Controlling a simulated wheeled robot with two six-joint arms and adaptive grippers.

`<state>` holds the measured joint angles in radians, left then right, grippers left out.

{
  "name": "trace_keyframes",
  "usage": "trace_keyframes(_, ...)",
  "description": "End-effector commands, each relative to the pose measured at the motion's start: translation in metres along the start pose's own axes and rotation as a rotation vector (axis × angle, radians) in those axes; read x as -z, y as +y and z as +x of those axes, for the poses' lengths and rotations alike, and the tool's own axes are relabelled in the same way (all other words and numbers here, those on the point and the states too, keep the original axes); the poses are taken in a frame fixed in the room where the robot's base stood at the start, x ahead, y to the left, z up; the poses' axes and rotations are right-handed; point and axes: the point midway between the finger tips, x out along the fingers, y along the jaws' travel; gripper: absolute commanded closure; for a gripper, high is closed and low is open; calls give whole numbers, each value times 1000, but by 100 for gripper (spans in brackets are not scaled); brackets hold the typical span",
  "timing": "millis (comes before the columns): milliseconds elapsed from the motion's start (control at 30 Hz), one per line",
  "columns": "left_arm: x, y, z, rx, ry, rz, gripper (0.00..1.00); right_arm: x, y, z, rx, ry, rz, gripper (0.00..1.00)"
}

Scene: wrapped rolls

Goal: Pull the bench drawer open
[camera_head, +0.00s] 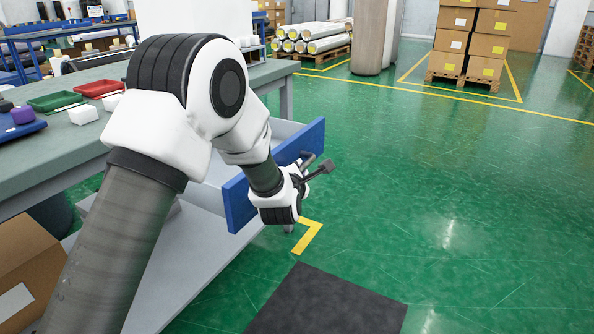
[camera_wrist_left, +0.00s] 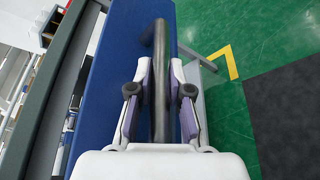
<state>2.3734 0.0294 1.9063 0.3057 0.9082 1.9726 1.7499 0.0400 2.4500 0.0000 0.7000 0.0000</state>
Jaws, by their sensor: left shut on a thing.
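The bench drawer (camera_head: 309,139) has a blue front and light grey sides. It stands out from under the grey-green bench top, so part of its inside shows in the head view. My left gripper (camera_wrist_left: 160,88) is shut on the drawer's dark bar handle (camera_wrist_left: 159,40), with one finger on each side of it. In the head view my left arm reaches over the bench edge, and its wrist hides the middle of the drawer front. The blue front also fills much of the left wrist view (camera_wrist_left: 120,40). My right gripper is not in view.
The bench top (camera_head: 40,165) holds a green tray (camera_head: 55,101), a red tray (camera_head: 99,88) and small boxes. A cardboard box (camera_head: 25,265) is at lower left. A dark mat (camera_head: 325,303) lies on the floor. The green floor right of the drawer is clear.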

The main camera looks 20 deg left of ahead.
Motion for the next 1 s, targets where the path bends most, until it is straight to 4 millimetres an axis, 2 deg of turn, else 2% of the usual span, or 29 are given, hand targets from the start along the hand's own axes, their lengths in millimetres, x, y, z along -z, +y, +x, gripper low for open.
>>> trace_keyframes(100,0,0,0,0,0,0,100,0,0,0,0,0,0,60)
trace_keyframes(133,0,0,0,0,0,0,78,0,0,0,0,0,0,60)
trace_keyframes(200,0,0,0,0,0,0,57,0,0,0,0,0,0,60)
trace_keyframes(567,0,0,-4,0,-1,0,57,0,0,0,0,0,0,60)
trace_keyframes(667,-1,0,-19,0,-2,1,57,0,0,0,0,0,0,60)
trace_keyframes(1000,-1,0,-101,0,-2,4,57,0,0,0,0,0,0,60)
